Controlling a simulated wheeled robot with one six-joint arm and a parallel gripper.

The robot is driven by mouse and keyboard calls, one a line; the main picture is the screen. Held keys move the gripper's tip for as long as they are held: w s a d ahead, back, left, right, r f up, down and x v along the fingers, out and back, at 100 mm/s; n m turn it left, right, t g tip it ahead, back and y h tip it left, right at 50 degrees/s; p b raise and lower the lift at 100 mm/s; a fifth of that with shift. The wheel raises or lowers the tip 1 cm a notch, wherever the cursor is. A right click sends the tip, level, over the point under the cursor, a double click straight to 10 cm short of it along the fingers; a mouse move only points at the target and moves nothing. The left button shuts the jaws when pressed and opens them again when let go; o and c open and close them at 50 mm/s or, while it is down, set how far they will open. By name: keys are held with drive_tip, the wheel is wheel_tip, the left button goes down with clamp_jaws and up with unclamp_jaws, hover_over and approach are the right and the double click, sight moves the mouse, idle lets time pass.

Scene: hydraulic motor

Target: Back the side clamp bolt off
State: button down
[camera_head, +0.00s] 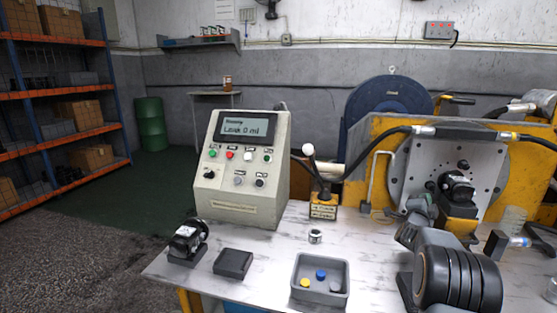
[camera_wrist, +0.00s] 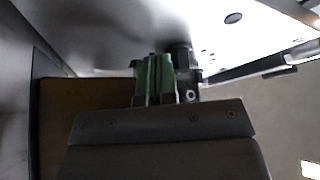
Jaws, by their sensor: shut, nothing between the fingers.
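A dark motor (camera_head: 458,187) is mounted at the pale bolted plate (camera_head: 410,165) on the right of the bench. My gripper (camera_head: 424,206) is just left of and below it in the head view, partly covered by my own arm. In the wrist view my green gripper fingers (camera_wrist: 155,78) are together, with nothing seen between them. Their tips are close to a dark fitting (camera_wrist: 188,72) with a round hollow end; I cannot tell whether they touch it. I cannot clearly pick out the side clamp bolt in either view.
A control box (camera_head: 243,170) reads "Leak 0 ml". A second small motor (camera_head: 187,240), a black block (camera_head: 232,263), a metal ring (camera_head: 315,236) and a grey tray (camera_head: 321,293) with coloured caps lie on the bench. A lever (camera_head: 323,180) and black hose stand behind.

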drive_tip(key=shift+s+a+r+b, duration=0.1)
drive_tip(key=shift+s+a+b, duration=0.25)
drive_tip(key=shift+s+b, duration=0.4)
drive_tip(key=shift+s+a+r+b, duration=0.1)
drive_tip(key=shift+s+a+b, duration=0.25)
drive_tip(key=shift+s+b, duration=0.45)
drive_tip(key=shift+s+a+b, duration=0.35)
drive_tip(key=shift+s+b, duration=0.1)
drive_tip(key=shift+s, duration=0.55)
